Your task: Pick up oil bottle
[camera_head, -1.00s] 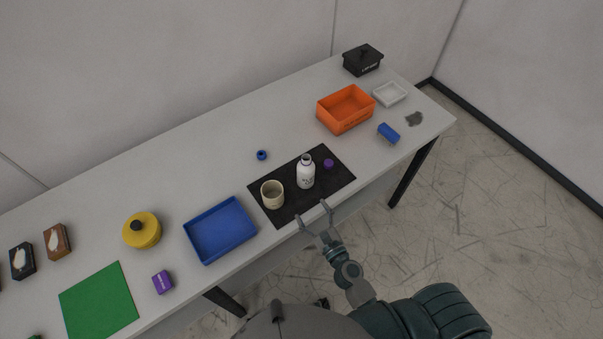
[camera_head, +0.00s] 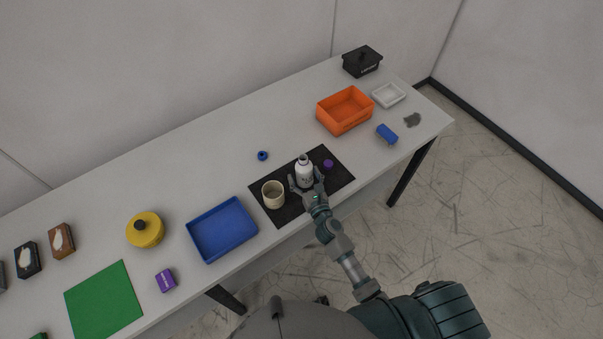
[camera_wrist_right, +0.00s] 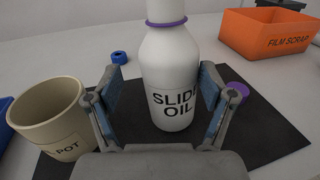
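The oil bottle (camera_head: 304,172) is white, with a dark neck opening, and stands upright on a black mat (camera_head: 337,182). In the right wrist view the bottle (camera_wrist_right: 170,70) has a purple neck ring and a label reading "SLIDE OIL". My right gripper (camera_head: 306,186) is at the bottle, with its fingers either side of it. My left gripper is not in view.
A beige pot (camera_head: 273,195) stands close left of the gripper. A purple cap (camera_head: 328,163) lies right of the bottle. A blue ring (camera_head: 262,156) lies behind the mat. A blue tray (camera_head: 222,230) is left, an orange bin (camera_head: 345,110) back right.

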